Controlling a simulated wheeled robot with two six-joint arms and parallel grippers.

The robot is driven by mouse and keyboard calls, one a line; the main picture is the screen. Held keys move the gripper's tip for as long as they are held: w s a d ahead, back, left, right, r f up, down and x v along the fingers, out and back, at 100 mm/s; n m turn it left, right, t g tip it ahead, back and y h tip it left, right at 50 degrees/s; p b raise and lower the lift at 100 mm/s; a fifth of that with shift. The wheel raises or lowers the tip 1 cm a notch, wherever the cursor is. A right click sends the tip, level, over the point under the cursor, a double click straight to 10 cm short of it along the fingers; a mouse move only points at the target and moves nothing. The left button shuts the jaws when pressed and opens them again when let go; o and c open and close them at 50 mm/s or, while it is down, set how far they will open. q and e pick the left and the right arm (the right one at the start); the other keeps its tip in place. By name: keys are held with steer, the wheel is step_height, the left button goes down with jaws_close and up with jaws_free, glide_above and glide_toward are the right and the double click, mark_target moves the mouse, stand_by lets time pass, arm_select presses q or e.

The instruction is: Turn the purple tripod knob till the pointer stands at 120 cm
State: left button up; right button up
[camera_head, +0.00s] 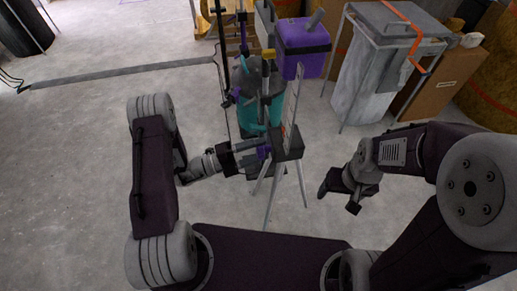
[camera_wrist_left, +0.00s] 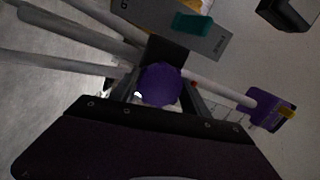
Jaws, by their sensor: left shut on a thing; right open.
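The purple knob (camera_wrist_left: 160,85) sits between the two dark fingers of my left gripper (camera_wrist_left: 158,97) in the left wrist view. In the head view a bit of the purple knob (camera_head: 264,152) shows at the tip of my left gripper (camera_head: 255,157), beside the dark block (camera_head: 289,144) on the tripod (camera_head: 271,199). My left gripper is shut on the knob. A grey plate (camera_wrist_left: 160,15) with a teal piece (camera_wrist_left: 194,25), possibly the pointer, shows in the left wrist view; its scale is not readable. My right gripper (camera_head: 338,197) is open and empty, right of the tripod.
A framed bag stand (camera_head: 375,75) and a cardboard box (camera_head: 434,98) are at the back right.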

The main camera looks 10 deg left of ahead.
arm_select(q)
steer(key=shift+r, duration=0.1)
steer(key=o, duration=1.3)
steer(key=shift+o, duration=0.2)
steer(key=shift+a, duration=0.1)
steer(key=p+v, duration=0.1)
steer(key=v, duration=0.8)
steer(key=shift+p, duration=0.4)
